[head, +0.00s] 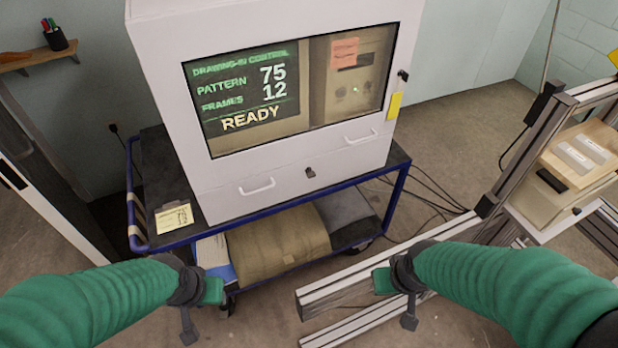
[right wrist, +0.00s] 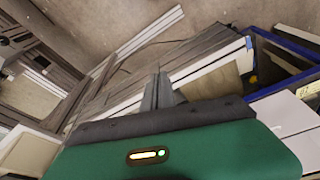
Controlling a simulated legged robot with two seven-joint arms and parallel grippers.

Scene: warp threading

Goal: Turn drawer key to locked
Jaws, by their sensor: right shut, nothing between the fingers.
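The drawer (head: 283,182) is the low front panel of a white cabinet, and it is closed. A small dark key or lock (head: 310,172) sits on its front, between two white handles; its turn angle is too small to read. My right gripper (head: 409,322) hangs low, in front of and right of the key, well apart from it. It is shut and empty, with its fingers (right wrist: 158,92) together in the right wrist view. My left gripper (head: 188,338) hangs low to the left, also apart from the cabinet; its finger gap is not clear from this side.
The cabinet's screen (head: 290,90) reads READY. A dark knob or key (head: 403,75) and a yellow tag (head: 394,106) are on its right edge. The cabinet stands on a blue-framed cart (head: 150,247) with a note card (head: 174,217). Metal rails (head: 345,291) lie low at right.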

